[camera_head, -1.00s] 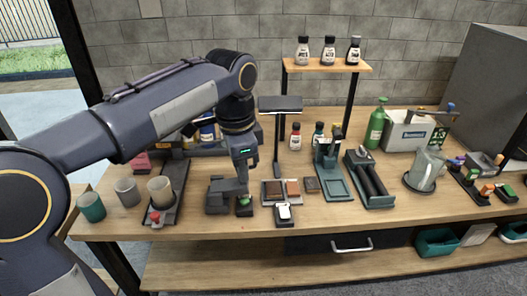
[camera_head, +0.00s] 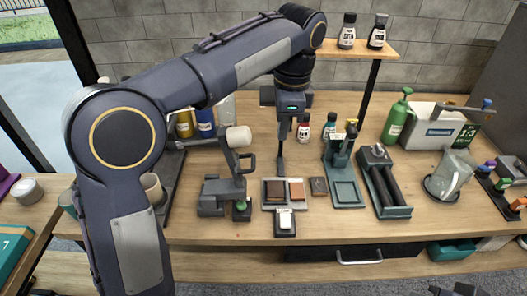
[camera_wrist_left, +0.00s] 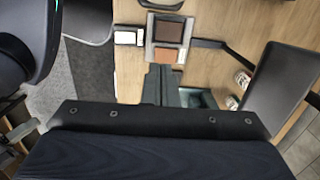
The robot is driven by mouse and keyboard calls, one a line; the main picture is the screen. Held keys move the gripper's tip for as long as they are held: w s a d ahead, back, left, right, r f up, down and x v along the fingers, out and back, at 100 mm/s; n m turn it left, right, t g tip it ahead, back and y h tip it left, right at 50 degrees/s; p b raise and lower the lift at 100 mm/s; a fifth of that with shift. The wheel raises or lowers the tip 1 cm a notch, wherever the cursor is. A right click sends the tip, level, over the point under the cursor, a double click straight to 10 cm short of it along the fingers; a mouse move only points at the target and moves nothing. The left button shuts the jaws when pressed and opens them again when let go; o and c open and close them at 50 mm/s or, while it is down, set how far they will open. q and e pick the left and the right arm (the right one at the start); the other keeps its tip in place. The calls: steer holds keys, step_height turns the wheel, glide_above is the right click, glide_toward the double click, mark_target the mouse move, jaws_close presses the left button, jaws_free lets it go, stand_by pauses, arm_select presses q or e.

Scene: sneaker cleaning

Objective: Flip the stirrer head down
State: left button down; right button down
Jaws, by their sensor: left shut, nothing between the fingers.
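The stirrer (camera_head: 211,196) stands near the table's front left, on a dark grey base with a green button (camera_head: 240,204) at its right. Its head is raised and tilted, with a whitish cylinder (camera_head: 238,138) and a dark loop handle (camera_head: 247,163) on it. My left gripper (camera_head: 289,120) is in the air to the right of the stirrer head, apart from it, shut and empty. In the left wrist view its shut fingers (camera_wrist_left: 161,85) point over the table, and the stirrer cannot be made out. My right gripper is not clearly seen.
A tray with brown and orange blocks (camera_head: 284,205) lies right of the stirrer. A green press (camera_head: 346,192), a roller unit (camera_head: 384,190) and a glass jug (camera_head: 452,175) stand farther right.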

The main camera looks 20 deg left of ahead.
arm_select(q)
step_height(320, 180, down, 10)
steer(key=b, duration=0.2)
steer(key=a, duration=0.1)
steer(key=a+r, duration=0.1)
steer(key=a, duration=0.1)
steer(key=s+a+p, duration=0.1)
steer(key=shift+a+r, duration=0.2)
steer(key=shift+r, duration=0.05)
steer(key=shift+r, duration=0.1)
